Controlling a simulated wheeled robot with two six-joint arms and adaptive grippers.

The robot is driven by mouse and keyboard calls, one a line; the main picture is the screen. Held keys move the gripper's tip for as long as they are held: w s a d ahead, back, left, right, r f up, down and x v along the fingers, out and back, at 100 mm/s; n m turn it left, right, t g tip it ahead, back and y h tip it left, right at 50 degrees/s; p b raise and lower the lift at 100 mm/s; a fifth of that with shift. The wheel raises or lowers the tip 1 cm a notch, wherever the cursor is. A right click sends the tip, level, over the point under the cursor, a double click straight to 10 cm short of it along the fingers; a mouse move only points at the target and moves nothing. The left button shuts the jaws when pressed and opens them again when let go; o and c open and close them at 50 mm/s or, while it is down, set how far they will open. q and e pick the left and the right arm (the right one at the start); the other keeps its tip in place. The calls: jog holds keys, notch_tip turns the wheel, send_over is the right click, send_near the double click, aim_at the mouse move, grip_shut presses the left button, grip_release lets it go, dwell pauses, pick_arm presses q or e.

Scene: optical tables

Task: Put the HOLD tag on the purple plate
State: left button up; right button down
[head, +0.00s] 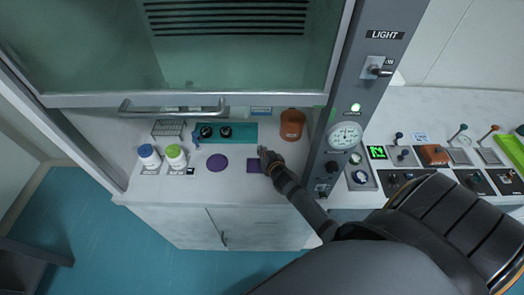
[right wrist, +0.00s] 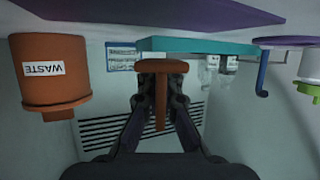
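My right gripper (head: 266,155) is low over the hood's worktop, beside the square purple plate (head: 256,166) and partly over it. In the right wrist view, which is upside down, its fingers (right wrist: 163,88) close around the thin stem of an orange-brown tag with a round disc (right wrist: 160,66). I take this for the HOLD tag; no lettering shows. The disc appears apart from the purple surface (right wrist: 165,10) close by. In the head view the gripper hides the tag. A round purple plate (head: 217,162) lies to the left. My left gripper is not in view.
The orange WASTE pot (head: 292,124) stands behind the gripper. A teal mat (head: 243,133) with two dark-topped items is at the back. Blue-capped (head: 148,155) and green-capped (head: 175,155) bottles stand left. The hood post (head: 345,110) rises at the right, near my arm.

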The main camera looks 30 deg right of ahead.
jog(key=shift+s+f+b, duration=0.1)
jog(key=shift+f+b, duration=0.4)
jog(key=shift+f, duration=0.05)
jog(key=c, duration=1.6)
grip_release()
jog(key=shift+s, duration=0.1)
jog(key=shift+o, duration=0.4)
jog(key=shift+f, duration=0.15)
jog(key=shift+r+p, duration=0.45)
jog(key=shift+p, duration=0.15)
jog(key=shift+s+r, duration=0.15)
jog(key=shift+s, duration=0.05)
jog(key=b+v, duration=0.2)
jog(key=v, duration=0.9)
jog(key=shift+w+r, duration=0.15)
jog(key=shift+r, duration=0.05)
jog(key=shift+s+r, duration=0.2)
